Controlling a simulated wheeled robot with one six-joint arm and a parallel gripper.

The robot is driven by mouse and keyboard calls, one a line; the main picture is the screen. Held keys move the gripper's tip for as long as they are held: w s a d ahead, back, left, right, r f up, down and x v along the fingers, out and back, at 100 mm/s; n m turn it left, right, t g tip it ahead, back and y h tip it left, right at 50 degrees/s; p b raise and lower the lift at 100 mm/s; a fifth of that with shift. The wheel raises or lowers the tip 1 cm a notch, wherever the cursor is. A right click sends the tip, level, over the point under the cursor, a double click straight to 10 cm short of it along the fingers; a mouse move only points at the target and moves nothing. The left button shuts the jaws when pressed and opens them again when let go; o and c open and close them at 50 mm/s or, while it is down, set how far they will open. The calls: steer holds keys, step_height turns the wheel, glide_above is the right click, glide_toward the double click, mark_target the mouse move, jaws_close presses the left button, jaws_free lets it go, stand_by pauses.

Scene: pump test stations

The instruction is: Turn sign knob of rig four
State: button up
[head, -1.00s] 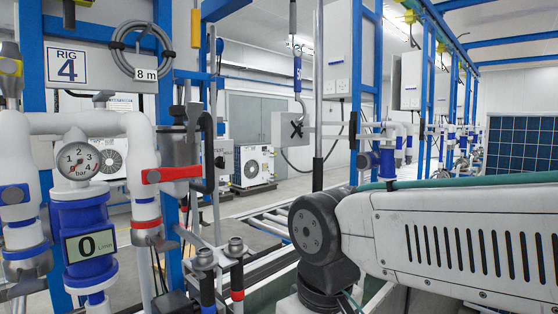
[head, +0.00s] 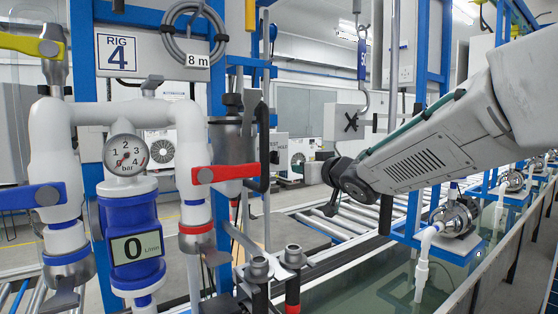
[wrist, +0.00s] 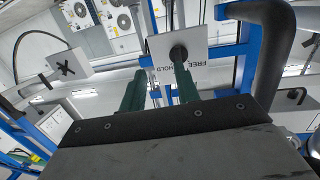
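The rig four label (head: 122,53) is on a panel at the upper left of the head view. A small white sign plate (head: 278,145) with partly hidden lettering shows beside the dark bent pipe. In the wrist view a white plate (wrist: 196,36) carries a round black knob (wrist: 179,53), with upside-down lettering, partly hidden, that seems to read FREE and HOLD. My gripper (wrist: 162,86) has two green fingers apart with nothing between them. The fingertips appear just below the knob in the picture and do not grip it. The head view does not show the fingers.
A thick dark pipe (wrist: 268,45) stands close on the right in the wrist view. Rig four has a red lever (head: 225,173), a gauge (head: 126,155) and a flow display (head: 136,248). A box with a black cross (head: 345,122) hangs behind. A water trough (head: 370,285) lies at the lower right.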

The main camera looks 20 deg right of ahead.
mark_target(278, 158)
steer(key=w+a+y, duration=0.1)
steer(key=w, duration=0.2)
steer(key=w+a+n, duration=0.1)
steer(key=w+a, duration=0.1)
steer(key=w, duration=0.1)
steer(key=w+a+r+y, duration=0.1)
steer(key=w, duration=0.2)
steer(key=shift+a+y, duration=0.2)
steer(key=shift+y, duration=0.1)
steer(key=shift+r, duration=0.1)
jaws_close()
